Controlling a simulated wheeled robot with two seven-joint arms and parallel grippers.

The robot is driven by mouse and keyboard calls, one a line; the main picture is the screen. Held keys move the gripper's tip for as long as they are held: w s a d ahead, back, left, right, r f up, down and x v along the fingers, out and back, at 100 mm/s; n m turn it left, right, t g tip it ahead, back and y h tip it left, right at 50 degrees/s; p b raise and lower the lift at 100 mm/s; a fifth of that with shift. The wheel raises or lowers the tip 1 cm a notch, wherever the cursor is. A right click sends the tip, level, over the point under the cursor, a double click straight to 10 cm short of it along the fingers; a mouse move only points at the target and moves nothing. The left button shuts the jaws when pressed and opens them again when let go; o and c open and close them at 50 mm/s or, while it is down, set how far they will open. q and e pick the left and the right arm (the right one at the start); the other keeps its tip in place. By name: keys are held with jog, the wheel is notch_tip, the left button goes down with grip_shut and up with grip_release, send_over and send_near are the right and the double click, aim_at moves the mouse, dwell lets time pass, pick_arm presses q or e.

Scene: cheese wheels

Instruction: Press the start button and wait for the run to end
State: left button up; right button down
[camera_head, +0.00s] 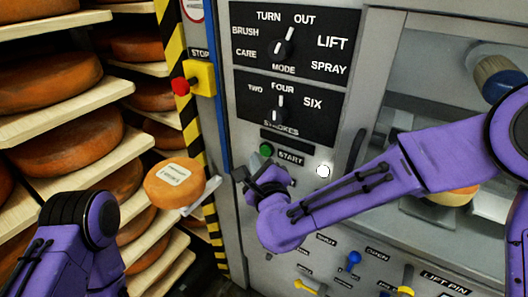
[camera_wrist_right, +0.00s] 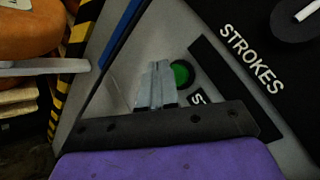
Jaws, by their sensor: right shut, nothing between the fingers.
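The green start button (camera_head: 266,150) sits on the grey machine panel, left of the START label (camera_head: 291,158). It also shows in the right wrist view (camera_wrist_right: 182,74). My right gripper (camera_head: 242,174) is shut and empty, just below and left of the button. In the wrist view its fingertips (camera_wrist_right: 158,66) lie right beside the button's left edge; I cannot tell whether they touch it. A round white lamp (camera_head: 324,171) is on the panel right of the label. My left arm shows at the lower left, but its gripper is not in view.
The MODE dial (camera_head: 283,48) points toward OUT and the STROKES dial (camera_head: 278,115) toward FOUR. A red stop button (camera_head: 181,86) is on a yellow box. A cheese wheel (camera_head: 172,184) rests on a pale support (camera_head: 203,196) near the striped post. Shelves of cheese fill the left.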

jog(key=shift+w+d, duration=0.1)
jog(key=shift+w+d, duration=0.2)
jog(key=shift+w, duration=0.05)
